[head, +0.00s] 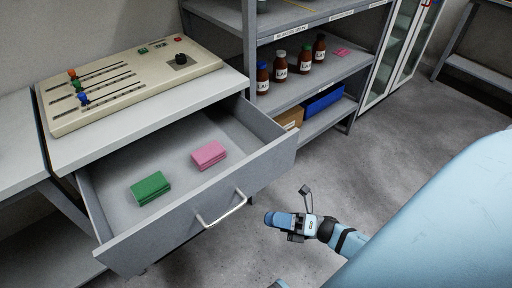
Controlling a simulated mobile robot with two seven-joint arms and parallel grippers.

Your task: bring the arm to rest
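My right gripper (284,220) hangs in the air over the floor, to the right of the open drawer (195,225) and its metal handle (222,211). It appears apart from the drawer, and nothing is visibly held in it. Its fingertips are small and seen at an angle, so its opening is unclear. My blue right arm runs from it toward the lower right. My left gripper is not in view. A green stack (150,187) and a pink stack (209,154) lie apart inside the drawer.
A control panel (140,80) with coloured sliders sits on the cabinet top. A grey shelf (290,93) at the back holds several brown bottles (280,66), a cardboard box (290,118) and a blue bin (323,99). Floor (400,125) right of the shelf is clear.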

